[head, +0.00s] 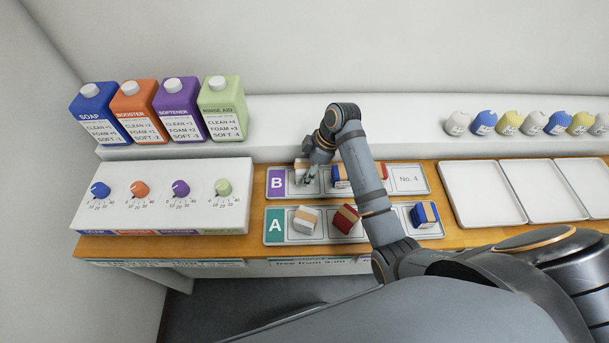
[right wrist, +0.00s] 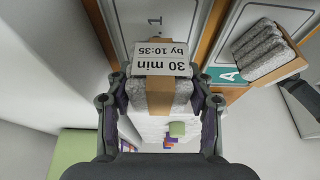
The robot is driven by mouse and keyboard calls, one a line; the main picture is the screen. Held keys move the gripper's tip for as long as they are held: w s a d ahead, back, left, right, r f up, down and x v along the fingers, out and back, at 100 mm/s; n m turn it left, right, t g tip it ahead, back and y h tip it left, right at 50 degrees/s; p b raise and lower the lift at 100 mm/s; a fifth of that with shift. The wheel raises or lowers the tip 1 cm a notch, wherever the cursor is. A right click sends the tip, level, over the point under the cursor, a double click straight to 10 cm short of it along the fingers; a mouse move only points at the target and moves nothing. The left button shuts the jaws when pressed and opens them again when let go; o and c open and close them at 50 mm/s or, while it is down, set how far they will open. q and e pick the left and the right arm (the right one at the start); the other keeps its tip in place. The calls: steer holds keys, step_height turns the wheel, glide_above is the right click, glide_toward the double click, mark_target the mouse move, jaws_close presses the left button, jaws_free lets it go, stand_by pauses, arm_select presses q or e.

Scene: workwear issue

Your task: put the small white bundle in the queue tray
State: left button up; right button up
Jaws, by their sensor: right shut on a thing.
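My right gripper (head: 311,174) is over the left end of tray B (head: 328,194). In the right wrist view it (right wrist: 160,101) is shut on a whitish-grey bundle (right wrist: 182,97) with a tan band and a white card reading "30 min by 10:35". The bundle (head: 300,165) is partly hidden by the gripper in the head view, beside the purple B label. I cannot tell whether it touches the tray. A similar bundle (head: 305,220) lies in the first slot of tray A (head: 390,234). No tray visibly reads "queue". My left gripper is not in view.
Tray A also holds a red bundle (head: 345,218) and a blue one (head: 424,214). My right arm partly covers both trays. Three empty white trays (head: 484,221) lie at right.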

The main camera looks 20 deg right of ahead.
steer(key=shift+w, duration=0.1)
steer(key=f, duration=0.1)
steer(key=f+p, duration=0.1)
steer(key=f, duration=0.1)
steer(key=shift+w+f, duration=0.2)
steer(key=shift+w, duration=0.1)
steer(key=shift+f, duration=0.2)
steer(key=shift+f, duration=0.1)
steer(key=o, duration=1.2)
steer(key=b+v, duration=0.2)
steer(key=v, duration=1)
steer(key=shift+s, duration=0.1)
